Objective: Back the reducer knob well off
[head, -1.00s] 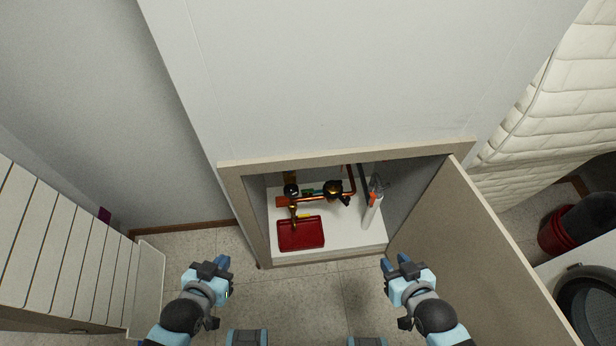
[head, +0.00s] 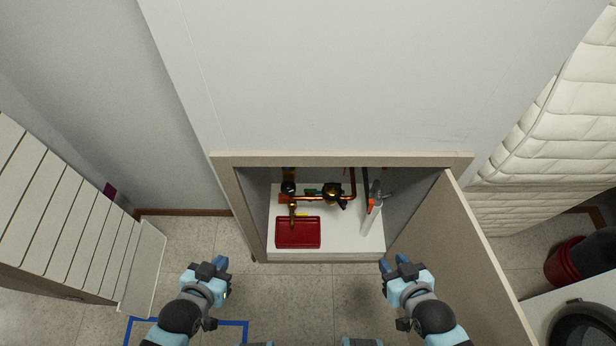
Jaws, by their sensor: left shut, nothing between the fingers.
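The pipework stands inside an open floor-level cabinet (head: 225,185). It has copper pipes (head: 310,199), a dark round fitting (head: 332,191) in the middle and a small black knob-like part (head: 288,188) at its left end. At this size I cannot tell for certain which part is the reducer knob. My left gripper (head: 219,264) is shut and empty, in front of the cabinet and left of its opening. My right gripper (head: 393,264) is in front of the opening's right side, apart from the pipework; its jaws are too small to read.
A red tray (head: 298,233) lies on the cabinet floor below the pipes. A white cylinder (head: 372,214) with an orange-red part stands to their right. The open cabinet door (head: 465,250) bounds the right side. A slatted panel (head: 55,220) stands left. Blue floor lines (head: 240,322) show below.

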